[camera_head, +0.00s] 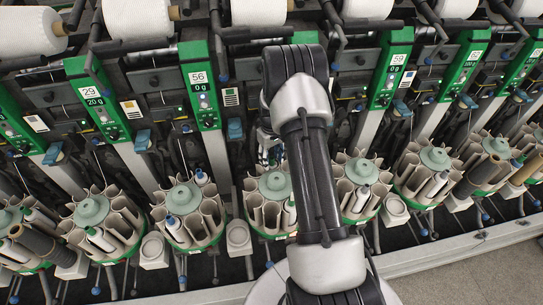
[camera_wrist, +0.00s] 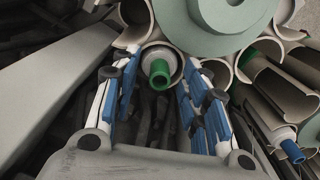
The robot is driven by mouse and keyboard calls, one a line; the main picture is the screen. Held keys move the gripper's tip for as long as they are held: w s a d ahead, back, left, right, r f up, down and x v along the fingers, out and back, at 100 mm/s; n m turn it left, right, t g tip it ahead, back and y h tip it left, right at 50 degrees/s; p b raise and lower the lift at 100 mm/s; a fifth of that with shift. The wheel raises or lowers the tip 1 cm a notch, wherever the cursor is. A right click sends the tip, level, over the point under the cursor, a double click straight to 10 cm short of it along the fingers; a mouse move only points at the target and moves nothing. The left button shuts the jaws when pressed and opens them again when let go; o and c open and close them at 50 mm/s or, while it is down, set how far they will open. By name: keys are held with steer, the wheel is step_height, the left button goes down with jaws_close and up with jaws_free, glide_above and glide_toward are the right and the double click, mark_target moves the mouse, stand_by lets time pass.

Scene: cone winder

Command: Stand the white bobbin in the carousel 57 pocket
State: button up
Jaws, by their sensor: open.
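In the wrist view my gripper (camera_wrist: 160,88) is open, its blue-padded fingers spread on either side of a white bobbin (camera_wrist: 167,50) with a green tube end. That bobbin sits in a beige pocket (camera_wrist: 135,32) of a carousel, at the far end of the gap between the fingers. I cannot tell whether the fingers touch it. In the head view my gripper (camera_head: 268,150) is mostly hidden by my arm, just above a carousel (camera_head: 274,184) partly covered by the arm. The number panel over that carousel is hidden, so I cannot confirm which is 57.
Panels 56 (camera_head: 200,85) and 59 (camera_head: 393,70) flank my arm. Neighbouring carousels (camera_head: 188,200) (camera_head: 361,173) stand close on both sides. In the wrist view a blue-tipped white bobbin (camera_wrist: 283,140) lies at right and a grey bar (camera_wrist: 60,85) at left.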

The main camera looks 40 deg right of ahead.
jaws_close()
stand_by(0.4)
steer(key=shift+r, duration=0.2)
steer(key=shift+r, duration=0.45)
steer(key=shift+p, duration=0.3)
steer(key=shift+r+p, duration=1.15)
steer(key=shift+r, duration=1.15)
